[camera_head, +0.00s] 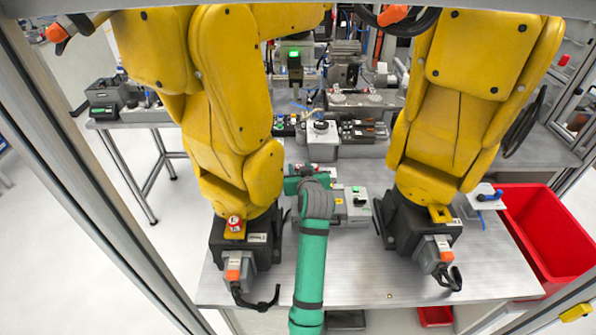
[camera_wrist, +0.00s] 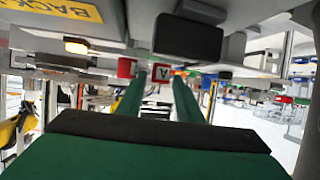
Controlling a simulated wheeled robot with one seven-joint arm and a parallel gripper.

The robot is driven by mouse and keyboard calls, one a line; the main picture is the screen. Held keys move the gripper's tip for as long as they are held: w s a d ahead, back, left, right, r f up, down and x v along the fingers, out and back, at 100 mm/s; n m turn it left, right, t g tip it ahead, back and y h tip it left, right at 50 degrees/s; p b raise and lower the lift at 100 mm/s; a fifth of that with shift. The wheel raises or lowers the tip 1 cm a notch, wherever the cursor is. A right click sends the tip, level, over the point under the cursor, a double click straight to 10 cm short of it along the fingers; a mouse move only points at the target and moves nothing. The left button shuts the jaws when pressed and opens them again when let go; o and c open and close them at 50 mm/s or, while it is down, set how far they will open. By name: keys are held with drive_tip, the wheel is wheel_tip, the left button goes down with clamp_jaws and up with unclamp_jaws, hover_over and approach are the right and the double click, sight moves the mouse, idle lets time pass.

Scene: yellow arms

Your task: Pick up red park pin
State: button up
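In the wrist view, two small red pieces show ahead of my gripper (camera_wrist: 160,88). One is a red cap-like piece (camera_wrist: 127,68) by the left fingertip.
Two yellow robot arms (camera_head: 235,80) (camera_head: 470,100) stand on the metal table (camera_head: 370,280), left and right of my arm. A grey device with a green button (camera_head: 358,200) is just right of my wrist. A red bin (camera_head: 545,235) is at right. The front of the table is mostly clear.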

clamp_jaws()
drive_tip(key=shift+r, duration=0.1)
wheel_tip(320, 180, up, 10)
idle(0.4)
